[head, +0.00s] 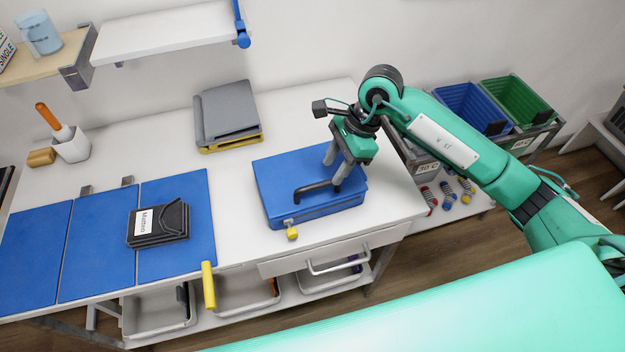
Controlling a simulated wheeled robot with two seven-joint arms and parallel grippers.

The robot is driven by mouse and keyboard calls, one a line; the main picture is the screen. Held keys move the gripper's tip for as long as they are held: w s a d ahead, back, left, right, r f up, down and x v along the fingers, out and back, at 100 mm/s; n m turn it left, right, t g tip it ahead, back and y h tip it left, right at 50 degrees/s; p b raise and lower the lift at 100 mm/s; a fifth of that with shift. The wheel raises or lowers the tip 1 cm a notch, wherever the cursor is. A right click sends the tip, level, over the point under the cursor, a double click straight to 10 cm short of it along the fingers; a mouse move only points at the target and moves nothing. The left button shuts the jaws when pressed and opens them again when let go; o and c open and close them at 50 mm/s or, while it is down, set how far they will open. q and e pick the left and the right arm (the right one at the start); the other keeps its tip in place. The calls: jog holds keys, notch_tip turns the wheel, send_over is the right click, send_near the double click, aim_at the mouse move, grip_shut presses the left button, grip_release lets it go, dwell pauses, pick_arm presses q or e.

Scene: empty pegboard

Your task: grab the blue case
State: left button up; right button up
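The blue case (279,178) lies flat on the white table, with a black handle (312,190) along its front and a yellow latch tag (292,232) at its front edge. My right gripper (335,169) points down over the right part of the case. Its two grey fingers stand apart, so it is open. The nearer finger is close to the right end of the handle; I cannot tell if they touch. Nothing shows held between the fingers. My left gripper is not in view.
Grey and yellow cases (228,112) lie behind on the table (130,160). A white shelf (165,32) hangs above. Blue and green bins (518,100) stand at right.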

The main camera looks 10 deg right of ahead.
aim_at(324, 182)
jog(key=p+x, duration=0.1)
jog(key=x, duration=0.1)
jog(key=shift+a+f, duration=0.2)
jog(key=p+x, duration=0.2)
jog(key=x, duration=0.1)
jog(key=shift+w+f, duration=0.15)
jog(key=shift+a+f+p, duration=0.15)
jog(key=shift+f+p, duration=0.15)
jog(key=shift+f, duration=0.05)
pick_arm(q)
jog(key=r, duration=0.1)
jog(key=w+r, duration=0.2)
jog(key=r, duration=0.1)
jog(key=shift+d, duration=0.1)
pick_arm(e)
jog(key=shift+f, duration=0.2)
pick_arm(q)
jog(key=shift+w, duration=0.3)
pick_arm(e)
grip_shut()
